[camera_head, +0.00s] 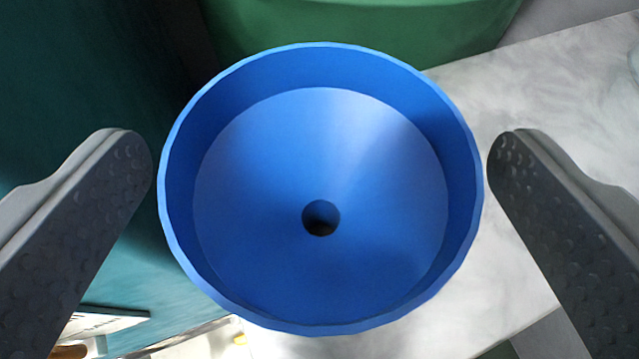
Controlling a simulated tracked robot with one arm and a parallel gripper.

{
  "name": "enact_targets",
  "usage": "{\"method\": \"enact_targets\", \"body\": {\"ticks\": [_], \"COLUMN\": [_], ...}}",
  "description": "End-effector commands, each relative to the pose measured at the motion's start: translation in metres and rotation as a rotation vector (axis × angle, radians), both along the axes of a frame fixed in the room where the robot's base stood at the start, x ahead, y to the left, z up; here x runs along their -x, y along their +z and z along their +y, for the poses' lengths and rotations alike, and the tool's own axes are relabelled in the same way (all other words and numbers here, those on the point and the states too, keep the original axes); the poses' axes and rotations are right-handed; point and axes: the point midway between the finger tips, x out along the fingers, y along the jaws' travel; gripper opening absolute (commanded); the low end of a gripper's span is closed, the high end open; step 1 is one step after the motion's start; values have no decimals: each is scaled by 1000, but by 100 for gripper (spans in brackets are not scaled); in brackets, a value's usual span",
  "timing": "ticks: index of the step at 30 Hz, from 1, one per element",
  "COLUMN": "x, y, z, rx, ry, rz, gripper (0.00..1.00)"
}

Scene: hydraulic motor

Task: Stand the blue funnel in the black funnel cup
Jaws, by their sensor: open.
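The blue funnel (290,160) fills the middle of the view, seen from above with its wide mouth toward me and its dark outlet hole near the centre. My gripper (320,165) is open, with one grey finger on each side of the funnel's rim. There is a narrow gap between the left fingertip and the rim, and a narrow gap on the right too. The funnel's spout and whatever supports it are hidden beneath it. I cannot make out the black funnel cup in this view.
A green rounded object (360,28) stands just behind the funnel at the top. A dark teal surface (80,80) takes up the left side. A pale marbled surface (560,90) lies to the right and below. Small partly cut-off items (100,322) show at the lower left.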

Motion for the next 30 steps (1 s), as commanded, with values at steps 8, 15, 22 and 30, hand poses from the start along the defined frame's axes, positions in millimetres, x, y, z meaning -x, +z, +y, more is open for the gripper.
{"method": "enact_targets", "body": {"ticks": [8,15,22,30], "x": [36,67,84,91], "y": [21,35,41,99], "z": [4,6,7,9], "rx": [1,0,1,-7], "ry": [1,1,1,6], "rz": [-2,-4,-2,-29], "gripper": [92,92,92,92]}}
